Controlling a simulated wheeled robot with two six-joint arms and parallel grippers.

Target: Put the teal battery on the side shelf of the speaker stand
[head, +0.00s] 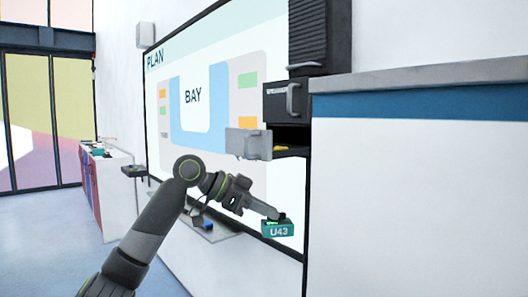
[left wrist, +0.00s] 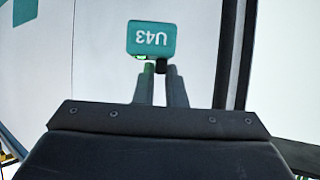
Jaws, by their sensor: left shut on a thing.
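The teal battery (head: 279,230), marked U43, hangs at the tip of my left gripper (head: 273,214), in front of the lower right of the wall board. My left gripper is shut on it. In the left wrist view the battery (left wrist: 152,36) sits beyond the closed fingertips (left wrist: 155,68), with its label upside down. A dark ribbed tower (head: 320,35), which may be the speaker, stands above a black drawer unit (head: 288,101) at the right of the board. I cannot tell which surface is the stand's side shelf. My right gripper is not in view.
An open drawer with a grey front (head: 249,144) juts out above the battery; something yellow is inside. A grey ledge (head: 222,241) with a blue item lies behind my arm. A white counter (head: 425,78) fills the right. Floor shows at left.

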